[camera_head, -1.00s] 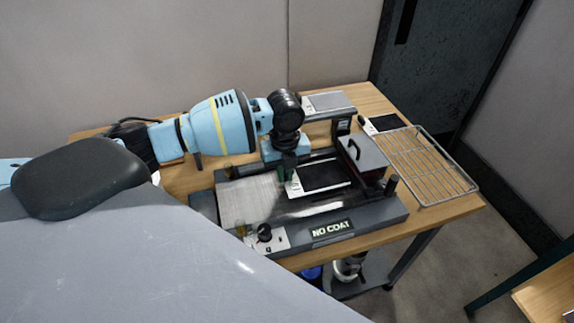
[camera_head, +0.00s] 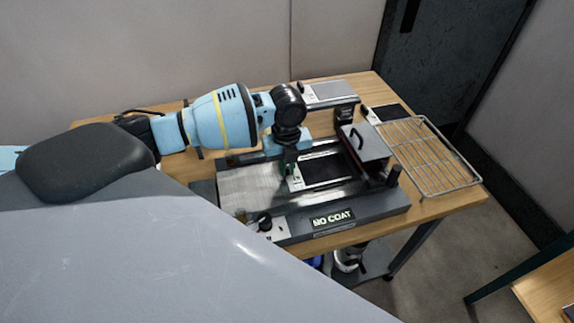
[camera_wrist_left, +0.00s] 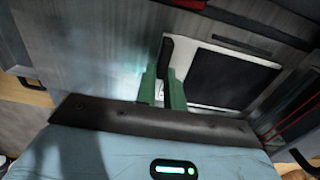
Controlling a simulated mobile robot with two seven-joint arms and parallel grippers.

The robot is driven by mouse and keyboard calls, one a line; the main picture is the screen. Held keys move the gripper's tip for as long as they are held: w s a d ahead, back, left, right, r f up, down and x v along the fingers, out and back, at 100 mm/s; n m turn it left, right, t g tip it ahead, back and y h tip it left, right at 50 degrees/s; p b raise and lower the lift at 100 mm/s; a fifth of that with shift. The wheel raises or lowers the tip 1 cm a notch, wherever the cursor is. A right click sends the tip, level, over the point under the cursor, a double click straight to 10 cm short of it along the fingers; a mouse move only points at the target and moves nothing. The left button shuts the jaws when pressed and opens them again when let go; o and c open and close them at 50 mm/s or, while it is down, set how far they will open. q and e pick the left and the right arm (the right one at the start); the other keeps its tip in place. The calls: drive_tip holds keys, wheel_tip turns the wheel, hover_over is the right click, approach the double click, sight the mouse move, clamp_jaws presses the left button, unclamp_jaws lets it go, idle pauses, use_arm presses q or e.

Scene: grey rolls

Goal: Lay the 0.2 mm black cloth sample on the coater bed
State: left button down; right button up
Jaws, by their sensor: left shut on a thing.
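The black cloth sample (camera_head: 325,170) has a white tab (camera_head: 296,182) at its left end. It lies flat over the right part of the grey coater bed (camera_head: 250,190); I cannot tell whether it touches fully. My left gripper (camera_head: 287,172) is shut on the white tab end, low over the bed. In the left wrist view the green fingertips (camera_wrist_left: 163,88) are at the white border beside the black cloth (camera_wrist_left: 235,78). The coater carries a "NO COAT" sign (camera_head: 333,218) on its front. My right gripper is not in view.
A block with a black handle (camera_head: 366,142) stands at the bed's right end. A wire rack (camera_head: 428,158) lies at the table's right. Another black sample (camera_head: 390,113) lies behind it. A grey-topped device (camera_head: 328,92) stands at the back. My grey body fills the lower left.

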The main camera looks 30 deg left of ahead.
use_arm(q)
drive_tip(key=shift+f, duration=0.25)
drive_tip(key=c, duration=1.4)
unclamp_jaws()
wheel_tip(320, 180, up, 8)
drive_tip(key=shift+f, duration=0.1)
drive_tip(key=shift+s+d+f, duration=0.1)
